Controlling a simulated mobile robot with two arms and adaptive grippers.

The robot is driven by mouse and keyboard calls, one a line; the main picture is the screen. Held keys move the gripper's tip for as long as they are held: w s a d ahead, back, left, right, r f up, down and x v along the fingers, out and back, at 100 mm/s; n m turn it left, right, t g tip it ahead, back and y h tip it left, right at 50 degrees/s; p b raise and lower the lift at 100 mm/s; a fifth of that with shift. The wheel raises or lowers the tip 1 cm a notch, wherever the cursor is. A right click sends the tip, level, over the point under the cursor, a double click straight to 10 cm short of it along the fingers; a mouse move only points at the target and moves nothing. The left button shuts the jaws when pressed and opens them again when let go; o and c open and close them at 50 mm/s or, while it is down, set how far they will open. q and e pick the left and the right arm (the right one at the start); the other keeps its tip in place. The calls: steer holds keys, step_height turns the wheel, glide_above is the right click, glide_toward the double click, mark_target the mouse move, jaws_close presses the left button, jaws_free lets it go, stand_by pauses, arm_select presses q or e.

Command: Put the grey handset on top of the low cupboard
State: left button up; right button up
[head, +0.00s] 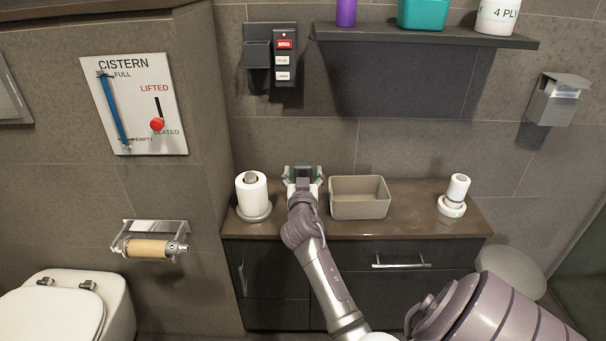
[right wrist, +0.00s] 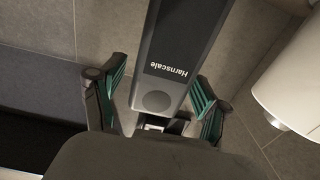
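The grey handset (right wrist: 180,60), marked "Harnscale", fills the middle of the right wrist view, where its lettering appears upside down. In the head view only a dark part of it (head: 303,173) shows between the fingers of my right gripper (head: 302,181); the rest is hidden behind gripper and arm. In the right wrist view, my right gripper (right wrist: 160,100) has one finger on each side of the handset, with small gaps seeming to show. The gripper is at the back of the low cupboard (head: 410,225). Whether the handset's lower end touches the top is hidden. My left gripper is not in view.
A toilet roll on a stand (head: 252,194) is close left of the gripper, and a beige open bin (head: 360,205) close right. A wall unit with buttons (head: 284,55) and a shelf (head: 425,36) are above.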

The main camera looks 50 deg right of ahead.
steer(key=shift+r, duration=0.1)
steer(key=v, duration=1.2)
steer(key=s+a+f+n+g+y, duration=0.2)
steer(key=s+a+f+n+y, duration=0.15)
steer(key=a+f, duration=0.4)
steer(key=s+a+f+n+g+y, duration=0.25)
steer(key=s+a+f+y, duration=0.2)
steer(key=f, duration=0.65)
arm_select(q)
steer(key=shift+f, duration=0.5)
arm_select(e)
steer(key=s+a+f+n+g+y, duration=0.5)
steer(key=s+a+f, duration=0.2)
steer(key=s+a, duration=0.5)
steer(key=shift+a+f, duration=0.1)
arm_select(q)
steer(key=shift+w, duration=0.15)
